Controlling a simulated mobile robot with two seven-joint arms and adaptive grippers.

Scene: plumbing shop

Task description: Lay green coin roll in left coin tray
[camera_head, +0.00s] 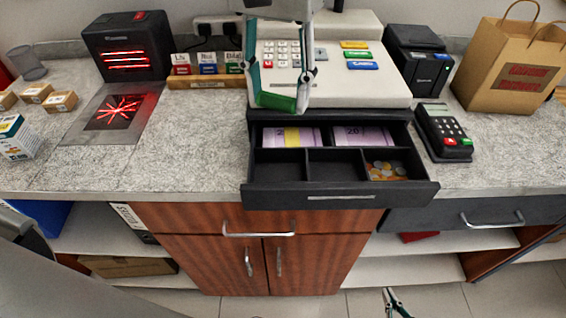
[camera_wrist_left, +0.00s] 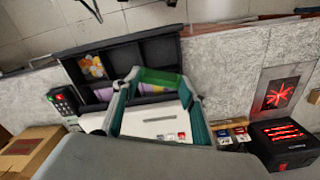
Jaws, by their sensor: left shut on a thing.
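My left gripper (camera_head: 279,105) is shut on the green coin roll (camera_head: 275,100), which spans between its two fingertips. It also shows in the left wrist view, where the roll (camera_wrist_left: 158,78) lies across the fingertips (camera_wrist_left: 158,82). In the head view they appear in front of the register, just behind the open cash drawer (camera_head: 340,197). The drawer's front row has an empty left coin tray (camera_head: 279,166), an empty middle tray (camera_head: 334,166) and a right tray with loose coins (camera_head: 386,171). My right gripper (camera_head: 395,302) is low at the bottom edge, too small to read its opening.
Banknotes (camera_head: 291,137) lie in the drawer's back row. The register (camera_head: 380,88) stands behind it. A card terminal (camera_head: 443,132) and a paper bag (camera_head: 505,75) are to the right. A red-lit scanner (camera_head: 125,50) stands left. The counter left of the drawer (camera_head: 195,155) is clear.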

